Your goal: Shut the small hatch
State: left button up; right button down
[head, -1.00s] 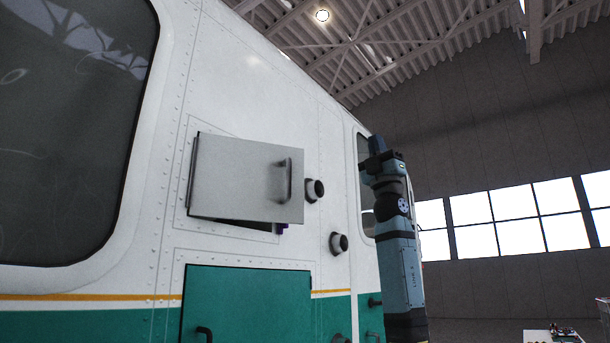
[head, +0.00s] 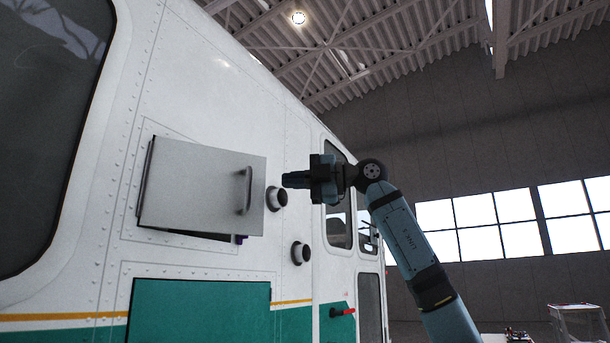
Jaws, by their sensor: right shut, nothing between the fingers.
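The small hatch (head: 195,188) is a light grey square door with a bar handle (head: 246,191) near its right edge. It is hinged on the left and stands partly open from the white helicopter side, with a dark gap and a bit of purple showing below its lower edge. My right gripper (head: 287,180) is shut and empty. In the picture it is just right of the hatch, pointing left, by the upper round black-ended fitting (head: 278,198); the gap in depth is hard to tell. My left gripper is not in view.
A second round fitting (head: 301,252) sticks out below right of the hatch. A larger green panel (head: 201,310) lies below it, and a red handle (head: 343,312) is further right. A clear-sided box (head: 577,325) stands at the lower right. Open hangar space lies right of the helicopter.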

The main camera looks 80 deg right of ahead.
aim_at(261, 186)
jog(key=w+p, duration=0.1)
jog(key=w, duration=0.1)
jog(key=w+d+p, duration=0.1)
jog(key=w, duration=0.2)
jog(key=w+p, duration=0.1)
jog(key=w, duration=0.2)
jog(key=shift+d, duration=0.4)
jog(key=shift+a, duration=0.1)
